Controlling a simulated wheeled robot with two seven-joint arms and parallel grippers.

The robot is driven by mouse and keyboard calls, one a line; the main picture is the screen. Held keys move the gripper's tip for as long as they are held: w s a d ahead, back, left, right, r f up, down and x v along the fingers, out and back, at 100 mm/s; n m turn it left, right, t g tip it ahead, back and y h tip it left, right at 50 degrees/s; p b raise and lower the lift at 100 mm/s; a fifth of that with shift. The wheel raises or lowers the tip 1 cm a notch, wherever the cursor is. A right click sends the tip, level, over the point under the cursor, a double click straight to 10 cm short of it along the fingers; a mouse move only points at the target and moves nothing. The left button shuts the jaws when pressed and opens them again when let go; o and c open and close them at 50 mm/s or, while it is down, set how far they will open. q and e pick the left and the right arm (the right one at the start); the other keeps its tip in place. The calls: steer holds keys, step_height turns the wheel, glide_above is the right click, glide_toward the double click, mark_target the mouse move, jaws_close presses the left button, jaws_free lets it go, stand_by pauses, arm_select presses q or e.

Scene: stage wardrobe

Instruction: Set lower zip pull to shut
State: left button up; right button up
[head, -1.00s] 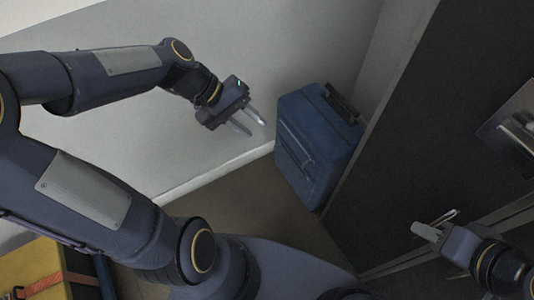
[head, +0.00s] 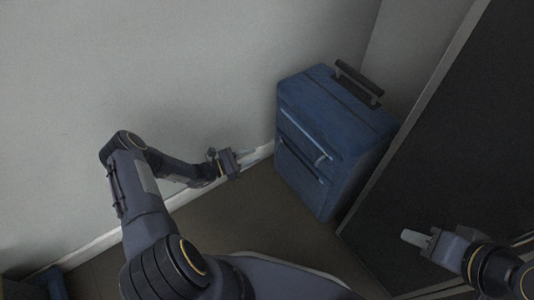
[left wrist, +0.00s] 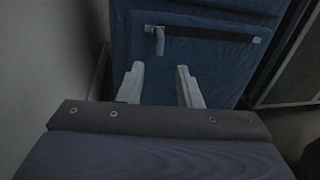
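A blue suitcase (head: 350,125) stands upright by the wall, with two zips on its front. My right gripper (head: 422,236) seems open and empty.
A pale wall (head: 150,80) runs behind my left arm, with a white skirting (head: 95,245) at its foot. A dark panel (head: 470,130) stands close on the suitcase's right. The brown floor (head: 265,215) before the suitcase is clear.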

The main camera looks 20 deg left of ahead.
arm_select(q)
steer(key=b+x, duration=0.2)
steer(key=x, duration=0.5)
steer(key=shift+w+d, duration=0.2)
steer(key=shift+d, duration=0.1)
steer(key=shift+f, duration=0.1)
steer(key=shift+c, duration=0.2)
jaws_close()
